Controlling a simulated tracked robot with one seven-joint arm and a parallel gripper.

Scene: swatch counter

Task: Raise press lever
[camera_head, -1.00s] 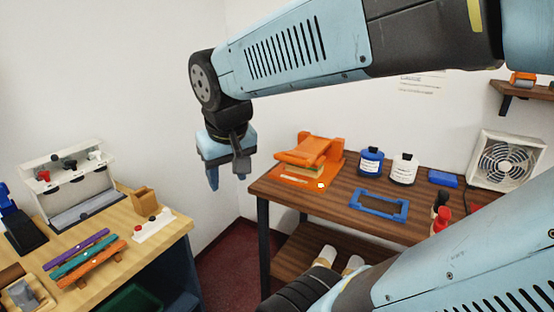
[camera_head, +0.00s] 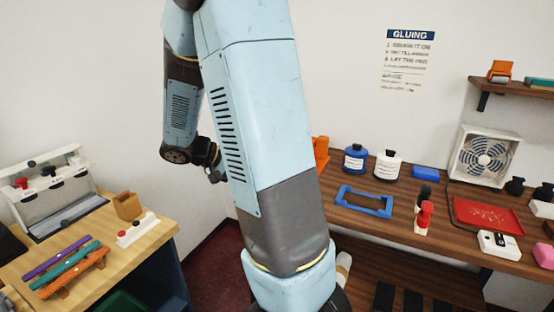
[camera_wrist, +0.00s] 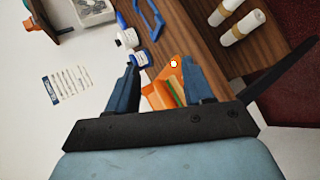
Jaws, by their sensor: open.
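The orange press stands at the left end of the dark wooden counter. In the head view only an orange edge of the press (camera_head: 320,152) shows beside my arm, which hides the rest. In the wrist view the press (camera_wrist: 157,97) lies beyond and between my fingers, with a green strip on it and a small white-and-red piece at its base. I cannot tell the lever apart or how high it is.
A blue bottle (camera_head: 355,158), a white bottle (camera_head: 387,166) and a blue frame (camera_head: 363,201) are on the dark counter near the press. A red tray (camera_head: 487,216) and a fan (camera_head: 484,158) are farther right. A light wooden bench (camera_head: 75,262) stands left, across a floor gap.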

